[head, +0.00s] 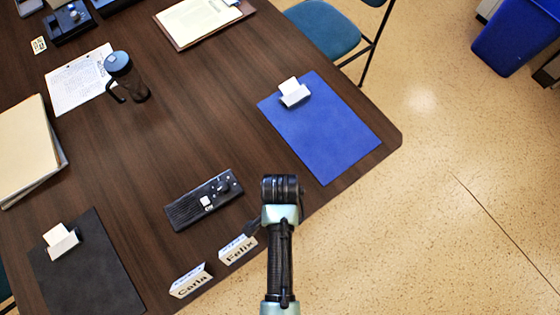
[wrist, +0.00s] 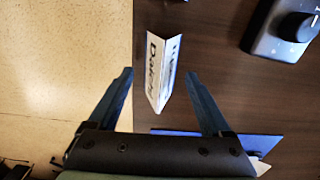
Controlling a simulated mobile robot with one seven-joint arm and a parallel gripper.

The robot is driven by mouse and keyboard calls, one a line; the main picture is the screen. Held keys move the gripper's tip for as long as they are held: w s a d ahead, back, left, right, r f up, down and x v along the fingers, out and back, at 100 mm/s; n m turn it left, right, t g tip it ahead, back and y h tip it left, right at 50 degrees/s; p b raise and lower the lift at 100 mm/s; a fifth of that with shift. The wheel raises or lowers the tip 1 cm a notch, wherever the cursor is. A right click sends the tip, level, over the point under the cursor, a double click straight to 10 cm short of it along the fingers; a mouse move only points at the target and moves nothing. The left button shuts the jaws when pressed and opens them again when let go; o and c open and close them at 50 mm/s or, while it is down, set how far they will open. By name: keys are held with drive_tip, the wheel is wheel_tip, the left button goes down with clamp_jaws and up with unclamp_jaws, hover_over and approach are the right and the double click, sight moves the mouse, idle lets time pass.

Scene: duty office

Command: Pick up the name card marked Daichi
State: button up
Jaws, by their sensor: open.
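The Daichi name card (wrist: 157,75) is a small white folded tent card with dark lettering. In the wrist view it stands on the dark table near its edge, between my gripper's fingers as seen from the camera. My gripper (wrist: 160,73) is open and empty, with a visible gap on each side of the card. I cannot tell how far the fingertips are above the table. In the head view the Daichi card is not visible; my arm covers that stretch of the table edge.
Name cards marked Felix (head: 238,250) and apparently Carla (head: 190,281) stand along the near edge. A black radio-like device (head: 187,208) lies behind them; one also shows in the wrist view (wrist: 283,32). A blue clipboard (head: 330,135) lies to the right. Open floor (head: 450,210) adjoins the table.

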drive_tip(key=shift+f, duration=0.95)
clamp_jaws()
